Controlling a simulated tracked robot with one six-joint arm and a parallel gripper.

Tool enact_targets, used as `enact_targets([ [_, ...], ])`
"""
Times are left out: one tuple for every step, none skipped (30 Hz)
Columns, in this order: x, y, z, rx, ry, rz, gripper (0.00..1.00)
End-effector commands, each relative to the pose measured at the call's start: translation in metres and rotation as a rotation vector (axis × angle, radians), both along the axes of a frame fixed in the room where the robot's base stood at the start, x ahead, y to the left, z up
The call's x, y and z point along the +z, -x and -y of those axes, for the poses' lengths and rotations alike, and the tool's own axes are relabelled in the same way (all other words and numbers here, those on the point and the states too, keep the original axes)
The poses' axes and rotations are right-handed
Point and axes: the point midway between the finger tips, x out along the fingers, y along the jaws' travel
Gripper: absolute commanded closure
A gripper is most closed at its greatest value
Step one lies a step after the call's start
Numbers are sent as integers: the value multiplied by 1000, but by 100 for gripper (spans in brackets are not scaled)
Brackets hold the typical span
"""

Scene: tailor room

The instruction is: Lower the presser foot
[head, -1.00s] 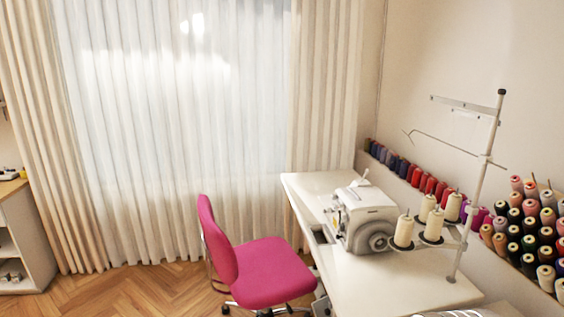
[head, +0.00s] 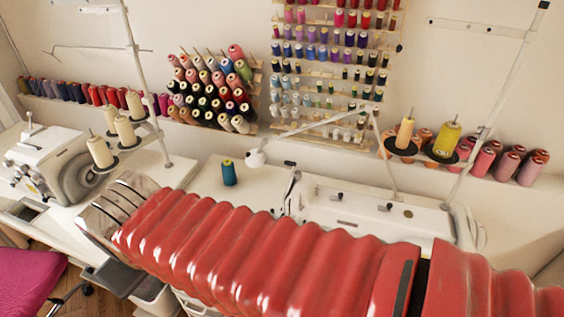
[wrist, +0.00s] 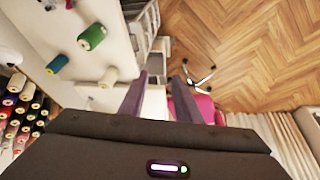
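A white sewing machine (head: 380,212) stands on the table at centre right in the head view, partly hidden behind my red-sleeved arm. A second, compact white machine (head: 40,160) with dials stands at the left. No presser foot can be made out on either; the needle areas are hidden or too small. My gripper (wrist: 163,76) shows in the wrist view with its two fingers apart and nothing between them. It points down past the table edge, above the floor and the pink chair (wrist: 192,104).
A teal thread spool (head: 229,172) stands on the white table (head: 205,183) between the machines. Cream cones (head: 100,152) stand beside the left machine. A thread rack (head: 335,60) and thin thread stands rise behind.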

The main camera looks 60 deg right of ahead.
Motion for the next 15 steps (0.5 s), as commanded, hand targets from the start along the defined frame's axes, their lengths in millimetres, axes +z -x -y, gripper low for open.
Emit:
enact_targets([
  [-8, 1, 12, -28, 29, -40, 70],
  [-12, 2, 20, -46, 49, -64, 70],
  [-17, 4, 31, -70, 78, -94, 70],
  [-21, 5, 39, -89, 99, -118, 70],
  [-24, 7, 47, -107, 120, -141, 70],
  [-29, 9, 58, -129, 150, -170, 70],
  [-31, 10, 65, -147, 172, -191, 70],
  [-34, 12, 74, -164, 195, -212, 70],
  [-38, 15, 84, -186, 225, -240, 70],
  [-40, 16, 92, -202, 248, -259, 70],
  [-42, 18, 100, -217, 270, -279, 70],
  [-44, 20, 110, -238, 302, -304, 70],
  [-46, 22, 118, -253, 326, -323, 70],
  [-48, 23, 126, -267, 349, -340, 70],
  [-49, 25, 136, -285, 381, -363, 70],
])
